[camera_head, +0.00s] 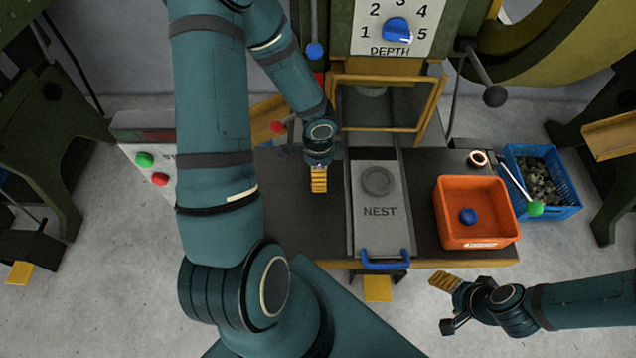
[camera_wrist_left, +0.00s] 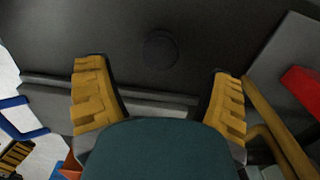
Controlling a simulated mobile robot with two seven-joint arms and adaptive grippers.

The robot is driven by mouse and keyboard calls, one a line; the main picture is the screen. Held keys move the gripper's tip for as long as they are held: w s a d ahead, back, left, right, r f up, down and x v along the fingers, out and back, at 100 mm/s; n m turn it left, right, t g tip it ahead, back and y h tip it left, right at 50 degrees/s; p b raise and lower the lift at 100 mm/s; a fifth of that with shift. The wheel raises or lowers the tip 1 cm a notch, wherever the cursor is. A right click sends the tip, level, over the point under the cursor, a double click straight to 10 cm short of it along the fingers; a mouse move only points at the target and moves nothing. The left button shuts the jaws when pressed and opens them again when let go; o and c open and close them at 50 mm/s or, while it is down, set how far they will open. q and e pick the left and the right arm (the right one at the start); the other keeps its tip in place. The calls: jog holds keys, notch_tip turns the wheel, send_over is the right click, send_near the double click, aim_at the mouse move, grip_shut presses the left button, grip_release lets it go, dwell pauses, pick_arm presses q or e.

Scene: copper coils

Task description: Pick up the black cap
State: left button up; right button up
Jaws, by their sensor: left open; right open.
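In the left wrist view a dark round disc, which looks like the black cap (camera_wrist_left: 160,48), lies on the dark table top (camera_wrist_left: 60,50). It is faint against the dark surface. I cannot make it out in the head view, where my left arm covers part of the table. My left gripper (camera_head: 318,181) is over the table, left of the nest slide. In the wrist view its two yellow-padded fingers (camera_wrist_left: 161,98) are spread apart and empty, with the disc beyond them, in the gap between. My right gripper (camera_head: 446,303) is open and empty, in front of the table at the right.
The grey nest slide (camera_head: 380,232) with its blue handle (camera_head: 385,261) lies beside the left gripper. An orange bin (camera_head: 450,240) holds a blue cap (camera_head: 468,216). A copper coil (camera_head: 478,158) and a blue crate (camera_head: 573,203) are farther right. The press frame (camera_head: 433,108) stands behind.

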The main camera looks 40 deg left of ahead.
pick_arm(q)
notch_tip(320, 180, down, 5)
jog(key=shift+a+b, duration=0.1)
jog(key=shift+b, duration=1)
jog(key=shift+s, duration=0.1)
jog(key=c, duration=1.2)
